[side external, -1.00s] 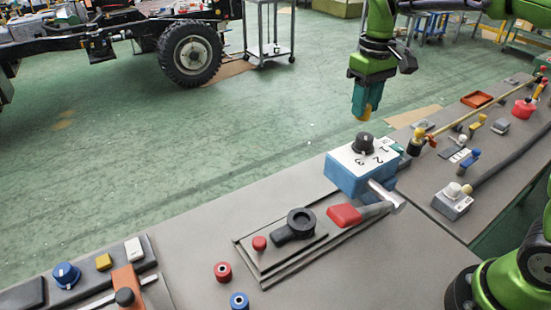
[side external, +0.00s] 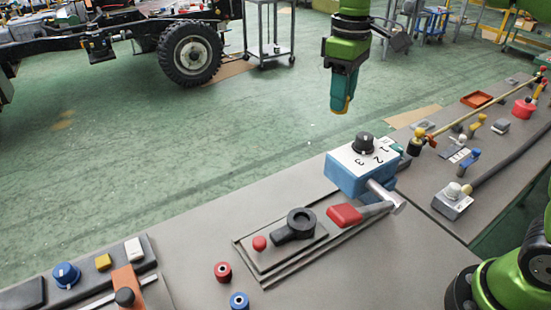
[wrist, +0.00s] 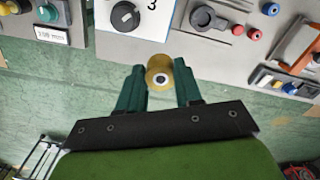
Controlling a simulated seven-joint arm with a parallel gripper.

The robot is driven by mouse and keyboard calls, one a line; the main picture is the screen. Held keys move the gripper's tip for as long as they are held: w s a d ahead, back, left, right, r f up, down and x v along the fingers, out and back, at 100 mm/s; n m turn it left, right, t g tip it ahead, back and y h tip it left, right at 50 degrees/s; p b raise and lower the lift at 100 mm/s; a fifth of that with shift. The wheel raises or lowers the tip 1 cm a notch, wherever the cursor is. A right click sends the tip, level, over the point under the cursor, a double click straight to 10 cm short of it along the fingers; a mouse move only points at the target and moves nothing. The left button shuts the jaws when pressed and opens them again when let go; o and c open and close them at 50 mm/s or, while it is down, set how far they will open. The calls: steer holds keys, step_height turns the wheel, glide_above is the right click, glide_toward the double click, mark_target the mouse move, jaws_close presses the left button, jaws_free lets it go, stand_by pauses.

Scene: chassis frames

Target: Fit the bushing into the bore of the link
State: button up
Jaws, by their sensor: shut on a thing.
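My gripper (side external: 342,92) is shut on a yellow bushing (wrist: 159,74), which shows its round end with a central hole between the fingers in the wrist view. The gripper is in the air, beyond the bench's far edge and above the level of the blue box. The dark link (side external: 294,227) lies on a grey plate on the bench, with its round bore facing up. The link also shows in the wrist view (wrist: 209,20). The bushing is well apart from it.
A blue box with a numbered dial (side external: 350,172) stands between my gripper and the link. A red-handled tool (side external: 346,215) lies right of the link, a red knob (side external: 260,243) left. A red bushing (side external: 223,271) and a blue bushing (side external: 239,301) stand in front.

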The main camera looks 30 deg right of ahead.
steer(key=s+a+n, duration=0.4)
steer(key=a+n, duration=0.2)
steer(key=a, duration=0.5)
steer(key=f, duration=1.8)
steer(key=shift+d, duration=0.4)
steer(key=shift+f, duration=2)
steer(key=o, duration=1.1)
steer(key=shift+f, duration=0.15)
steer(key=shift+c, duration=0.2)
step_height(320, 180, up, 12)
steer(key=s+d+r+m+t+y, duration=0.1)
steer(key=s+d+r+m+t, duration=0.2)
steer(key=s+d+m, duration=0.3)
steer(key=s+d+r+m+t+y, duration=0.1)
steer(key=s+d+r+m+t, duration=0.2)
steer(key=s+d+m, duration=0.3)
steer(key=d+m+t, duration=0.1)
steer(key=d+m, duration=0.2)
steer(key=shift+d, duration=0.25)
